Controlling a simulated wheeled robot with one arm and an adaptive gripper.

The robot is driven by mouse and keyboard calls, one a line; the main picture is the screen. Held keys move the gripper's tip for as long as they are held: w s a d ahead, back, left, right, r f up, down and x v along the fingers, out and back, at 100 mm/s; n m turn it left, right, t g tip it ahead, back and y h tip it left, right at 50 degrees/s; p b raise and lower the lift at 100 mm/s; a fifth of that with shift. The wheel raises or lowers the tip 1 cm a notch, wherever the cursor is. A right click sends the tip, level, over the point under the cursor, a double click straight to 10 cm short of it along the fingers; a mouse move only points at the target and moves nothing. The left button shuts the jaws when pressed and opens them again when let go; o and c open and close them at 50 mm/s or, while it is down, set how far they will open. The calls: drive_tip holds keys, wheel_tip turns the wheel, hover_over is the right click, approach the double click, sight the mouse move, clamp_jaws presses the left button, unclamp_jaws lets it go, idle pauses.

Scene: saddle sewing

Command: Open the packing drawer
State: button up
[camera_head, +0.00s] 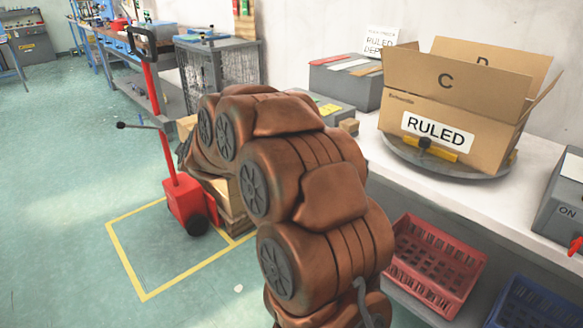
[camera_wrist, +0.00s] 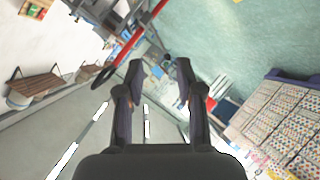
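I cannot pick out the packing drawer for certain in either view. A white-topped packing bench (camera_head: 520,212) runs along the right of the head view, and my copper-coloured arm hides part of its front. In the wrist view my gripper (camera_wrist: 159,70) is open, with its two dark fingers apart and nothing between them. The gripper itself is hidden behind my arm in the head view. The wrist view is strongly tilted, and no drawer handle is near the fingers.
An open cardboard box marked RULED (camera_head: 455,105) stands on a round turntable (camera_head: 405,150). A red crate (camera_head: 435,265) and a blue crate (camera_head: 535,302) sit below the bench. A red pallet jack (camera_head: 185,200) stands left of my arm. Open green floor lies further left.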

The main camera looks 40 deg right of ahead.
drive_tip(key=w+d+f+h+b, duration=0.1)
drive_tip(key=d+f+h+b, duration=0.35)
drive_tip(key=d, duration=0.45)
drive_tip(key=w+d+f+h+b, duration=0.1)
drive_tip(key=d+f+h+b, duration=0.3)
drive_tip(key=d, duration=0.5)
drive_tip(key=s+d+f+m+g+h+b, duration=0.1)
drive_tip(key=s+d+f+g+h+b, duration=0.15)
drive_tip(key=d, duration=0.35)
drive_tip(key=s+d+f+g+h+b, duration=0.2)
drive_tip(key=s+d+f+g+h, duration=0.15)
drive_tip(key=d, duration=0.25)
drive_tip(key=shift+t+h, duration=0.25)
drive_tip(key=shift+t, duration=0.25)
drive_tip(key=shift+b+x, duration=1.35)
drive_tip(key=shift+x, duration=2.6)
drive_tip(key=shift+s+d+f, duration=0.1)
drive_tip(key=shift+s+f, duration=0.05)
drive_tip(key=shift+s, duration=0.05)
drive_tip(key=shift+c, duration=0.5)
clamp_jaws()
